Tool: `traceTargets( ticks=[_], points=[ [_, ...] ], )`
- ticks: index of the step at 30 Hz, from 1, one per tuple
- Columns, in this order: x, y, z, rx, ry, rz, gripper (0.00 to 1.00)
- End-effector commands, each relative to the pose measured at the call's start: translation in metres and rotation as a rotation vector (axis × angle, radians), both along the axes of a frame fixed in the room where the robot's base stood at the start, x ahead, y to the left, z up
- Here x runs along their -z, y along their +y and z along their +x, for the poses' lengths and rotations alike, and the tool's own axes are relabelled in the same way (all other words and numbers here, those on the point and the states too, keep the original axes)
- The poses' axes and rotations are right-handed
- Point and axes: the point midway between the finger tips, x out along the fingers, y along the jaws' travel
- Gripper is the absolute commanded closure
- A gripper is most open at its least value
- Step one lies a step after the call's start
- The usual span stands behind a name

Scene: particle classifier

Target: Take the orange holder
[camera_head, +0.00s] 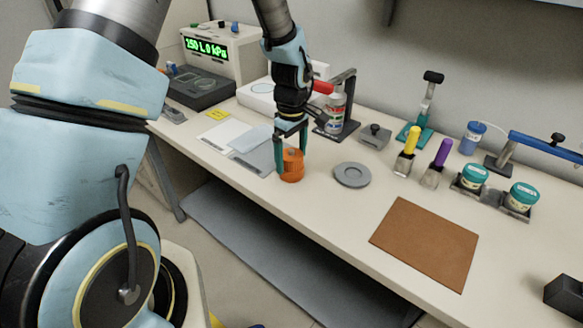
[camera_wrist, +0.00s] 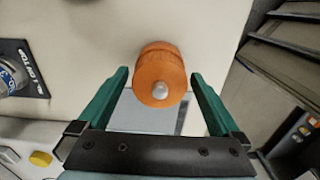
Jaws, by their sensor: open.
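The orange holder (camera_head: 291,165) is a small round orange piece standing on the bench near its front edge. In the wrist view the orange holder (camera_wrist: 159,75) shows from above with a silver knob on top. My gripper (camera_head: 291,158) is open and points down at the holder. In the wrist view the green fingers of my gripper (camera_wrist: 160,75) are on either side of the holder, with gaps between them and it. I cannot tell how far above the bench the fingertips are.
A grey disc (camera_head: 352,175) lies right of the holder, and a brown mat (camera_head: 426,243) lies farther right. A stand with a bottle (camera_head: 336,110) is behind my gripper. Flat plates (camera_head: 226,138) lie to the left. The bench front edge is close.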

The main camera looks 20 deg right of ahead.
Motion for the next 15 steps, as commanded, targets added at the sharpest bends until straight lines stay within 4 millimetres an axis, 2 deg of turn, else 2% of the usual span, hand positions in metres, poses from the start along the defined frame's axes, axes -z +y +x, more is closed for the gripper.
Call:
traceTargets(
  ticks=[4,15],
  points=[
    [0.0001,0.0000,0.0001,0.000,0.000,0.000,0.00],
    [-0.0001,0.0001,0.0000,0.000,0.000,0.000,0.42]
  ],
)
